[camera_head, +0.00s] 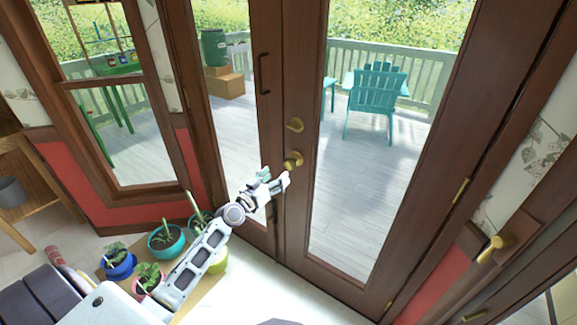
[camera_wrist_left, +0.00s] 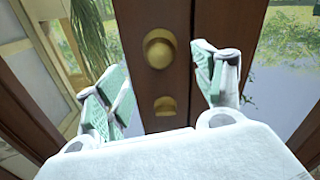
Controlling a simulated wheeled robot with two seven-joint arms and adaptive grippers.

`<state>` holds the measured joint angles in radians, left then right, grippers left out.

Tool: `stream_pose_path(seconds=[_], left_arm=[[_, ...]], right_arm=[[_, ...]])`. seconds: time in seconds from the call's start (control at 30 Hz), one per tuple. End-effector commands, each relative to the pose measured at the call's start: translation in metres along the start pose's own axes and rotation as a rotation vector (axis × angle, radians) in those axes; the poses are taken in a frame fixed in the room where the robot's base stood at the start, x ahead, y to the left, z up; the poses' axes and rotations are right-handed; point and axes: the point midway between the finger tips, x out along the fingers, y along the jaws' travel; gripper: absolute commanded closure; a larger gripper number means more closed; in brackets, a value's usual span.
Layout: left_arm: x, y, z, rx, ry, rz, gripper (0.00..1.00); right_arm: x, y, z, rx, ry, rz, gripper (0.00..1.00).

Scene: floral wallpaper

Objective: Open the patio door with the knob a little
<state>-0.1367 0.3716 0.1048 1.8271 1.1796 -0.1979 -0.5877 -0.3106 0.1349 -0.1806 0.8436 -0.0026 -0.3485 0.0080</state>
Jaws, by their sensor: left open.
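The patio door (camera_head: 302,215) is a brown wood-framed glass door and looks closed. Its brass knob (camera_head: 293,160) sits on the frame, with a second brass fitting (camera_head: 294,125) above it. My left gripper (camera_head: 275,178) is open at the door, just below and left of the knob. In the left wrist view the open left gripper (camera_wrist_left: 163,62) has one finger on each side of the brown frame. A round brass knob (camera_wrist_left: 159,50) and a smaller brass piece (camera_wrist_left: 165,106) show between the fingers. I cannot tell whether any finger touches the knob. My right gripper is not in view.
Potted plants (camera_head: 150,277) stand under my left arm. A second brown door panel (camera_head: 263,85) with a long handle is on the left. A teal chair (camera_head: 376,95) stands outside on the deck. Another brass handle (camera_head: 496,247) is at far right.

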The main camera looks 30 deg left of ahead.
Motion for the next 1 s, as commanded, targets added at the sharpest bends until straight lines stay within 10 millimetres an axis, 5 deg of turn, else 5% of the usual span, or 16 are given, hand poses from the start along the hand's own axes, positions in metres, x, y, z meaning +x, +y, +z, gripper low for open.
stream_pose_path(seconds=[1.0], left_arm=[[0.076,0.0,0.0,-0.001,0.0,0.0,0.31]], right_arm=[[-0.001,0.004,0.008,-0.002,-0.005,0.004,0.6]])
